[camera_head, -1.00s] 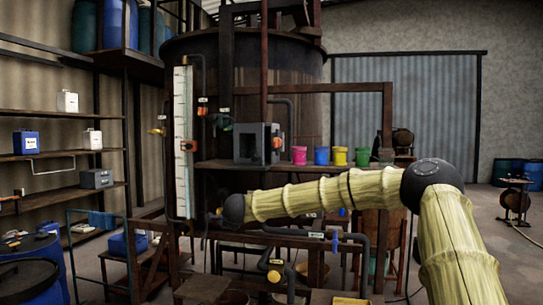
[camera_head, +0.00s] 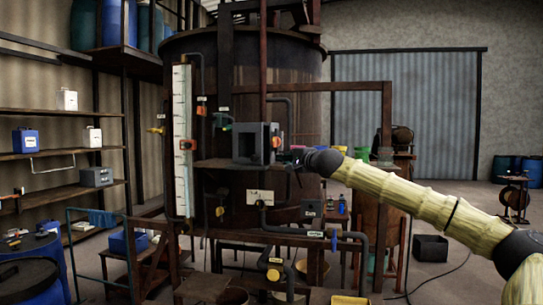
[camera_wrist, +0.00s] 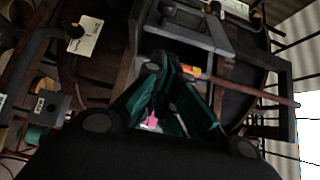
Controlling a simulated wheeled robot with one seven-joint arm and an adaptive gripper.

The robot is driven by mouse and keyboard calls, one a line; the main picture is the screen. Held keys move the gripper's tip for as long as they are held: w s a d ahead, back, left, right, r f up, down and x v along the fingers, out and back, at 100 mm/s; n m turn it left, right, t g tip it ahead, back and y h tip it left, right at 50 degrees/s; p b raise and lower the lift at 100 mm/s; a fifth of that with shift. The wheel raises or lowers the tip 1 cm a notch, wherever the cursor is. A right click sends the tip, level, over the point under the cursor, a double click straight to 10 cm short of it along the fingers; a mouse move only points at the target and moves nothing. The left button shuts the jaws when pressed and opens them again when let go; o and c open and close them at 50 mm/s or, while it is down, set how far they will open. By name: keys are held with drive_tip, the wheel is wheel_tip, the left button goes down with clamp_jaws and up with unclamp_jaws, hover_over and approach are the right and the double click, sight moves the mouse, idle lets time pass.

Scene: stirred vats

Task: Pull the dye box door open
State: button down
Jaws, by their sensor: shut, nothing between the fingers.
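The dye box (camera_head: 250,144) is a grey box with a dark front, standing on the shelf before the large vat. A small red-orange part (camera_head: 277,142) shows at its right edge. My gripper (camera_head: 297,160) is small and dark in the head view, just right of the box and a little below that part. In the wrist view, the fingers of my gripper (camera_wrist: 168,66) are drawn together and empty. The grey box frame (camera_wrist: 205,42) lies just beyond them, with the orange part (camera_wrist: 191,71) close beside the fingertips. I cannot tell whether they touch, or how far the door stands open.
The shelf (camera_head: 215,163) runs under the box. A tall white gauge (camera_head: 183,140) stands left. Pipes and valves (camera_head: 275,262) crowd below. Open floor lies at the right.

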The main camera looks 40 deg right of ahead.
drive_tip(key=shift+w+d+r+p, duration=0.15)
drive_tip(key=shift+w+p, duration=0.4)
drive_tip(key=shift+w, duration=1.05)
drive_tip(key=shift+w+d+f+p, duration=0.15)
drive_tip(key=shift+w+p, duration=0.45)
drive_tip(key=shift+w, duration=1.05)
drive_tip(key=shift+w+d+r+p, duration=0.2)
drive_tip(key=shift+w+p, duration=0.35)
drive_tip(key=shift+w, duration=1.05)
drive_tip(key=shift+a+f+b, duration=0.15)
drive_tip(key=shift+b, duration=0.15)
